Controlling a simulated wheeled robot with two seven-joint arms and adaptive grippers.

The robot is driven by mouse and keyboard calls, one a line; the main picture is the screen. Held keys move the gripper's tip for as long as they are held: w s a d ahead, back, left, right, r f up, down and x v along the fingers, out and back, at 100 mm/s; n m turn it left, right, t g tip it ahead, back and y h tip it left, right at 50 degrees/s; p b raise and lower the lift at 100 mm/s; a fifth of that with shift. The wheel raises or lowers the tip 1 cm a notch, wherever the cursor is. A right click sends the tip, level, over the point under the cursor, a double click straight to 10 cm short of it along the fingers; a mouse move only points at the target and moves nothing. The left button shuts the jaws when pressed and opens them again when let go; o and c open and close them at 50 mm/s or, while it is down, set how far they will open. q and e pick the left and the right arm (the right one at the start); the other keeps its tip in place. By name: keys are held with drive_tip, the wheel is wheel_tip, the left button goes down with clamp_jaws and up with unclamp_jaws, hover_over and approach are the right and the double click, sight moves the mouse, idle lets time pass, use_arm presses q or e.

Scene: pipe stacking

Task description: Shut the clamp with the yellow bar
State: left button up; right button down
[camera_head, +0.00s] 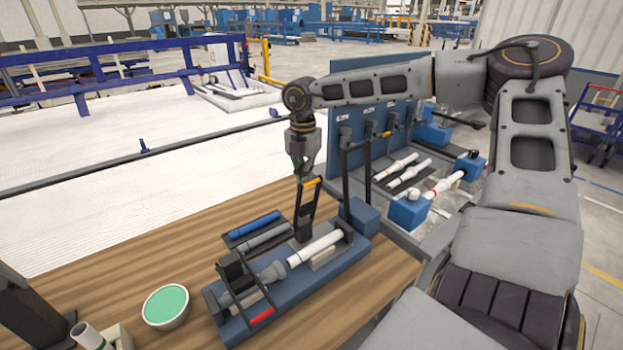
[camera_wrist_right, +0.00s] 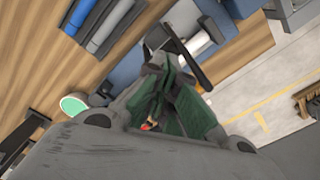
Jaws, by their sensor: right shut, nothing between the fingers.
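The yellow bar (camera_head: 312,182) is at the top of a raised black clamp (camera_head: 304,215) on the blue fixture (camera_head: 345,268). The clamp stands upright and open over the fixture. My right gripper (camera_head: 302,178) is shut and empty, pointing down just beside the yellow bar; I cannot tell whether they touch. A white pipe (camera_head: 315,248) lies in the fixture with a grey fitting (camera_head: 270,272). My left gripper is not in view.
A second clamp with a red bar (camera_head: 262,316) lies low at the fixture's near end. A blue pipe (camera_head: 254,224) lies behind the fixture. A green-topped bowl (camera_head: 166,306) stands to the left. A blue upright panel (camera_head: 372,118) stands behind.

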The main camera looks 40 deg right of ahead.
drive_tip(key=shift+s, duration=0.6)
drive_tip(key=shift+s+a+f, duration=0.1)
drive_tip(key=shift+s, duration=0.2)
drive_tip(key=shift+s+b, duration=0.15)
drive_tip(key=shift+b, duration=0.15)
drive_tip(key=shift+s, duration=0.1)
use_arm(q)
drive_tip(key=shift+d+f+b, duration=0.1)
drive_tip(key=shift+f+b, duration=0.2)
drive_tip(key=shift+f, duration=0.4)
use_arm(e)
drive_tip(key=shift+s+a+f, duration=0.1)
drive_tip(key=shift+s+f, duration=0.05)
drive_tip(key=shift+s, duration=0.45)
drive_tip(key=shift+s+a+f, duration=0.1)
drive_tip(key=shift+s, duration=0.45)
drive_tip(key=shift+s, duration=0.1)
